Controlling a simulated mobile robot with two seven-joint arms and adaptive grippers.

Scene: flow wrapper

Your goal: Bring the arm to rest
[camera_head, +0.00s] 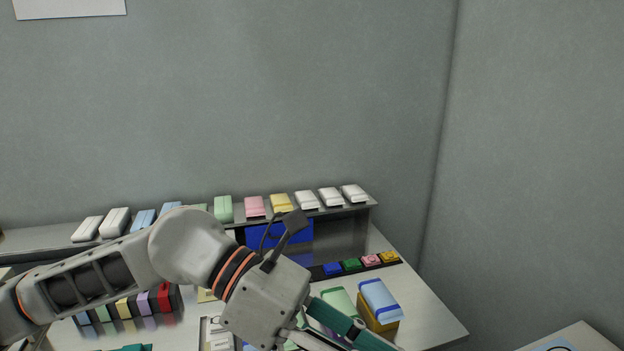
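My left arm comes in from the left and reaches across the front of the work table (436,322). My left gripper (345,335) points down and to the right at the bottom edge, with a green finger part showing. Its fingertips are cut off or hidden, so I cannot tell whether it is open or holds anything. It is close to a blue-topped pack (380,298) on a yellow block (378,322) and a light green pack (338,299). I cannot tell whether it touches them. My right gripper is not in view.
A raised shelf (230,222) along the back wall bears several white, blue, green, pink and yellow packs. Below it are a blue panel (300,234), a row of small coloured blocks (351,265), and coloured blocks at the left (164,298). Another surface (585,338) stands at the lower right.

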